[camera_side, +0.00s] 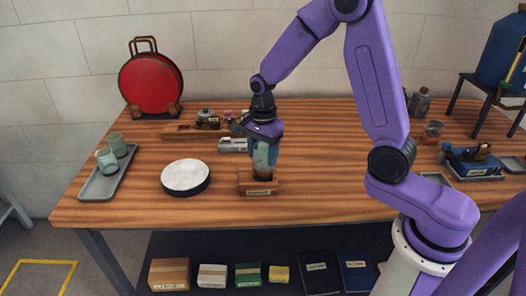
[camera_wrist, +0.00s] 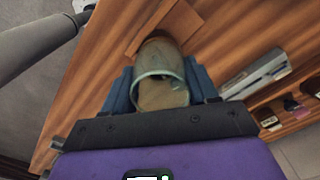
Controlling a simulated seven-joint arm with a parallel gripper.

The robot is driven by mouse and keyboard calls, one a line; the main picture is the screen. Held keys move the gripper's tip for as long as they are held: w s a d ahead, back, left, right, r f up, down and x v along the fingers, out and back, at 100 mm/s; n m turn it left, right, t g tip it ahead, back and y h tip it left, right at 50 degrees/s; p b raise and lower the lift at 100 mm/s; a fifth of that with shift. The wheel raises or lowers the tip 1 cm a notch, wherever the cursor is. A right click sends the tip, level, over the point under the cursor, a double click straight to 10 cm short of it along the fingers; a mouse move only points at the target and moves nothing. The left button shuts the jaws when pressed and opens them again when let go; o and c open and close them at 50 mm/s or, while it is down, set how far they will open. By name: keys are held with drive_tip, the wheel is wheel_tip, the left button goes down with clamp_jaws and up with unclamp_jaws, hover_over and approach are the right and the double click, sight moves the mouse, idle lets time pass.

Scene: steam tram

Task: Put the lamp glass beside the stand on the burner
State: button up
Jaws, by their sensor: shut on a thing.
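My gripper (camera_side: 264,148) has its blue fingers closed around a pale greenish, see-through lamp glass (camera_side: 262,160). In the wrist view my gripper (camera_wrist: 162,88) holds the glass (camera_wrist: 158,58) between both fingers, its round open rim facing the camera. The glass is about upright, directly above a small labelled wooden block (camera_side: 258,188), also seen in the wrist view (camera_wrist: 190,22). A brownish part, perhaps the burner, shows low at the glass; I cannot tell whether the glass rests on it.
A round white-topped black disc (camera_side: 185,175) lies left of the block. Behind are a wooden rack (camera_side: 180,131) with small items and a red round case (camera_side: 151,85). Bottles (camera_side: 419,104) and a blue device (camera_side: 472,162) stand at the right. The table front (camera_side: 330,200) is clear.

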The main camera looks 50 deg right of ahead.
drive_tip(key=shift+f, duration=1.05)
idle(0.5)
drive_tip(key=o, duration=1.2)
drive_tip(key=shift+c, duration=0.2)
drive_tip(key=shift+r, duration=0.1)
wheel_tip(320, 180, up, 17)
drive_tip(key=shift+r, duration=0.15)
